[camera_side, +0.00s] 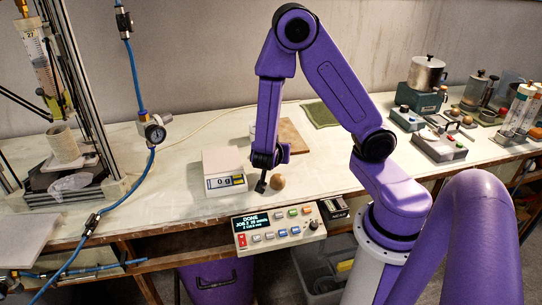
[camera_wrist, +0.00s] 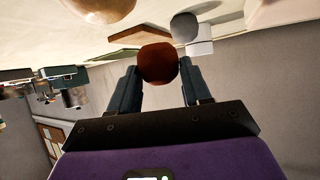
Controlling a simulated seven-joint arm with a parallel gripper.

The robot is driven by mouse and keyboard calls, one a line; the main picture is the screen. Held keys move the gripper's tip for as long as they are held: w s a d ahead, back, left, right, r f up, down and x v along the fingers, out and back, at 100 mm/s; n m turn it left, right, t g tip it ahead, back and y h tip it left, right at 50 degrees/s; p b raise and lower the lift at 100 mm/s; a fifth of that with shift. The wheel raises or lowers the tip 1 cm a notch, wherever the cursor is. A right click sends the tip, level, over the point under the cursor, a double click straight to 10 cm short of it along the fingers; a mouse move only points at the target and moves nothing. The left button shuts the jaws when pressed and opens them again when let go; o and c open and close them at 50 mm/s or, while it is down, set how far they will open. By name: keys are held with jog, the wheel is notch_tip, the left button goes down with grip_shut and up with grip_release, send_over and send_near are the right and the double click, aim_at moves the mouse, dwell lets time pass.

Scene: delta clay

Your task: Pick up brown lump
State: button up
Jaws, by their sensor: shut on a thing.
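The brown lump (camera_wrist: 158,64) is dark reddish-brown and round in the wrist view. It sits between the two fingers of my gripper (camera_wrist: 158,78), which are shut on it. In the side view my gripper (camera_side: 262,185) points down, low over the white bench top. I cannot make out the held lump there; the dark fingers seem to cover it. A lighter tan ball (camera_side: 277,182) is just right of the fingers in the side view. A large tan round thing (camera_wrist: 104,7) is cut off by the top edge of the wrist view.
A white scale (camera_side: 224,170) stands just left of my gripper. A control panel (camera_side: 277,229) is at the bench's front edge. A wooden board (camera_side: 294,139) and green mat (camera_side: 321,114) lie behind. A blue hose with a gauge (camera_side: 154,131) hangs left. Bench right of the ball is clear.

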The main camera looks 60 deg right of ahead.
jog(key=s+a+r, duration=0.4)
jog(key=s+r, duration=0.4)
jog(key=s, duration=0.4)
jog(key=w+a+f+n+t+y, duration=0.1)
jog(key=w+a+n+t+y, duration=0.1)
jog(key=w, duration=0.5)
jog(key=w+a+f+n+t+y, duration=0.2)
jog(key=w+n+y, duration=0.2)
jog(key=w, duration=0.3)
jog(key=w+a+f+n+t+y, duration=0.1)
jog(key=w+a+n+t+y, duration=0.1)
jog(key=w+n, duration=0.3)
jog(key=shift+w+a+f+t+y, duration=0.1)
jog(key=shift+w+f+t+y, duration=0.15)
jog(key=shift+w, duration=0.45)
jog(key=shift+w+a+f+t+y, duration=0.1)
jog(key=shift+w+t+y, duration=0.2)
jog(key=shift+w, duration=0.35)
jog(key=shift+w+a+f+n+y, duration=0.25)
jog(key=shift+a+f+n+y, duration=0.05)
jog(key=shift+f+n+y, duration=0.3)
jog(key=shift+w+a+f+n+y, duration=0.2)
jog(key=shift+a+f+n+y, duration=0.1)
jog(key=shift+f+n+y, duration=0.25)
jog(key=shift+r, duration=0.1)
